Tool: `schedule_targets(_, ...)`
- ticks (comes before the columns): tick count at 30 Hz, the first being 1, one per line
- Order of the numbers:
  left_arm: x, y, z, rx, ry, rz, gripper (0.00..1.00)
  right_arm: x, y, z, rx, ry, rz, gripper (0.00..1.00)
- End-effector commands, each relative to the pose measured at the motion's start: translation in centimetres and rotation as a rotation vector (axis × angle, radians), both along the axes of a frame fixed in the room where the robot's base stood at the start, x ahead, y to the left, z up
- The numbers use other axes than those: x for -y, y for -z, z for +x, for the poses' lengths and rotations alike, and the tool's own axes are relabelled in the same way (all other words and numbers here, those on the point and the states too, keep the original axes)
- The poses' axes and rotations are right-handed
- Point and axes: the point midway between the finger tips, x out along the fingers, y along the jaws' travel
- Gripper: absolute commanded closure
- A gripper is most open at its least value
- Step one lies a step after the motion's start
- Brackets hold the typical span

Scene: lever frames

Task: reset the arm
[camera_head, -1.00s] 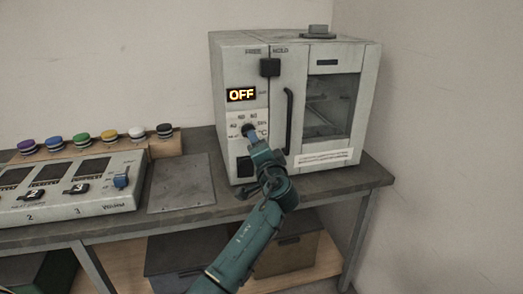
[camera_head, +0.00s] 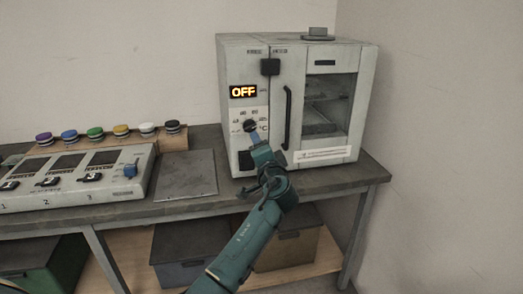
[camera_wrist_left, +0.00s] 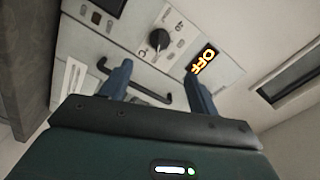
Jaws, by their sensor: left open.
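My left arm, teal, rises from the bottom of the head view. Its gripper (camera_head: 256,138) is in front of the lower left panel of a white oven-like cabinet (camera_head: 232,65), just below a round black knob (camera_head: 250,126). In the left wrist view the two blue fingers (camera_wrist_left: 160,86) are spread apart with nothing between them. The knob (camera_wrist_left: 159,39) lies beyond the fingertips, apart from them. The display (camera_head: 243,92) above the knob reads OFF. My right gripper is not in view.
The cabinet has a black vertical handle (camera_head: 287,117) and a windowed door. To its left are a flat grey plate (camera_head: 187,173), a numbered control panel (camera_head: 140,190) and several coloured buttons (camera_head: 121,131). Bins (camera_head: 188,242) stand under the bench (camera_head: 215,200).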

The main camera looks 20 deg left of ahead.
Motion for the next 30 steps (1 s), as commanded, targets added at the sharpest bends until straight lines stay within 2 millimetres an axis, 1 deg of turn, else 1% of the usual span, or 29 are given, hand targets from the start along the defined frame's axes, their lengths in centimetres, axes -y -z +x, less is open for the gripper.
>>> schedule_targets(7,0.0,0.0,0.0,0.0,0.0,0.0,0.4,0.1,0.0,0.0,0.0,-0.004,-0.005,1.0)
schedule_targets(9,0.0,0.2,-0.1,-0.004,0.003,-0.004,0.4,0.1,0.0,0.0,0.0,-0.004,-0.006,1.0)
schedule_targets(11,0.1,1.2,-0.4,-0.015,0.017,-0.02,0.4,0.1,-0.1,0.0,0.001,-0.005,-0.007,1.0)
schedule_targets(14,0.6,4.8,-1.9,-0.061,0.068,-0.086,0.4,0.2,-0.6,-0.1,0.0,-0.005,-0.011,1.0)
schedule_targets(15,0.9,6.8,-3.0,-0.085,0.097,-0.13,0.4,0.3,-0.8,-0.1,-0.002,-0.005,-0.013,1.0)
schedule_targets(17,1.5,10.1,-5.1,-0.128,0.148,-0.208,0.4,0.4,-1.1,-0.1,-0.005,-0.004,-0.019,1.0)
schedule_targets(18,2.1,12.3,-6.8,-0.155,0.184,-0.268,0.4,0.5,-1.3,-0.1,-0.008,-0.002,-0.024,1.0)
schedule_targets(20,3.0,15.3,-9.6,-0.195,0.234,-0.363,0.4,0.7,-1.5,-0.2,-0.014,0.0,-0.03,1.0)
schedule_targets(21,3.6,17.0,-11.6,-0.217,0.264,-0.429,0.4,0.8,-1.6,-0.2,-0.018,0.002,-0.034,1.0)
schedule_targets(22,4.1,18.2,-13.2,-0.234,0.285,-0.481,0.4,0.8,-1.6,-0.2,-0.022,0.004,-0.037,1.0)
schedule_targets(23,4.6,19.2,-14.8,-0.249,0.304,-0.531,0.4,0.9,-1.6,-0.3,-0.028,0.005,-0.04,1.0)
schedule_targets(24,5.2,20.4,-17.1,-0.268,0.327,-0.6,0.4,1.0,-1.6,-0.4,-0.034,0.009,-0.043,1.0)
schedule_targets(26,6.2,21.8,-20.5,-0.295,0.355,-0.706,0.4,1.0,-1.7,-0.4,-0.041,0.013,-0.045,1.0)
schedule_targets(27,6.8,22.4,-22.9,-0.309,0.37,-0.778,0.4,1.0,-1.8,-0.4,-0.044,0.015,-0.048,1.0)
schedule_targets(29,7.7,23.0,-26.2,-0.326,0.386,-0.884,0.4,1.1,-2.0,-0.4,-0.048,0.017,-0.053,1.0)
schedule_targets(30,8.2,23.2,-28.2,-0.335,0.393,-0.95,0.4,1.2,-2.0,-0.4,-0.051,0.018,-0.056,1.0)
